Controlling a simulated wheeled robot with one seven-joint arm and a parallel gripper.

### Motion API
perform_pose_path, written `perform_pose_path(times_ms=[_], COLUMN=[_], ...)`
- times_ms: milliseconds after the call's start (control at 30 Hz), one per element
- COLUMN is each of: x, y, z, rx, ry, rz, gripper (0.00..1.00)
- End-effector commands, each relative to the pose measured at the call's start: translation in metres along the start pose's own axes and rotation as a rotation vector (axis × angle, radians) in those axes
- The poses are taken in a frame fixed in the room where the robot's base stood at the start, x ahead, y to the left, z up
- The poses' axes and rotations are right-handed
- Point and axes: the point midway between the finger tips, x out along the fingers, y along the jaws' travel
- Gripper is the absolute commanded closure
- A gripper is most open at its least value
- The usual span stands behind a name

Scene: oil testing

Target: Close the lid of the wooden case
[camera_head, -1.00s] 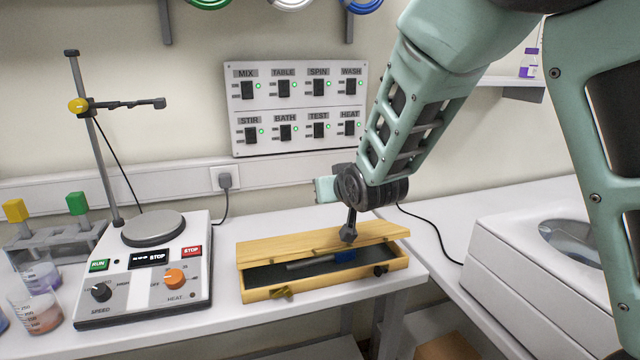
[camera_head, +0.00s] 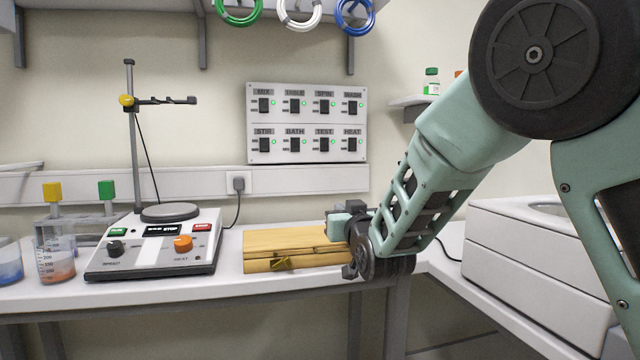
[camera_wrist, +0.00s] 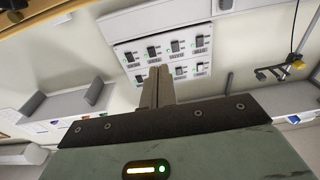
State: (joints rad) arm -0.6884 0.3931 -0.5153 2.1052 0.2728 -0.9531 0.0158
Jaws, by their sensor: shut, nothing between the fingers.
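The wooden case (camera_head: 310,262) sits on the white bench in the head view. Its lid (camera_head: 285,240) lies flat over the body, with only a thin dark seam showing at the front. A brass-coloured latch (camera_head: 281,264) sticks out at the front left. My wrist hides the case's right end. My gripper is at that right end in the head view, its fingertips hard to make out there. In the wrist view my gripper (camera_wrist: 156,88) is shut and empty, its fingers seen against the switch panel. A wooden edge shows at that view's top left.
A hotplate stirrer (camera_head: 155,245) with a clamp stand is left of the case. Beakers (camera_head: 56,262) stand farther left. A white machine (camera_head: 530,265) stands on the right. The switch panel (camera_head: 307,123) is on the wall behind. A bench strip before the case is clear.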

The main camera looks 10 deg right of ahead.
Motion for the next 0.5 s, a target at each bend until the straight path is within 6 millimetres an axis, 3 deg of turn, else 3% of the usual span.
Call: perform_pose_path(times_ms=[33, 500], x=[-0.003, -0.023], y=[0.000, 0.000], z=[0.018, 0.062], rx=[0.002, 0.001], ry=[0.025, 0.265], rz=[0.000, -0.001], gripper=[1.00, 1.00])
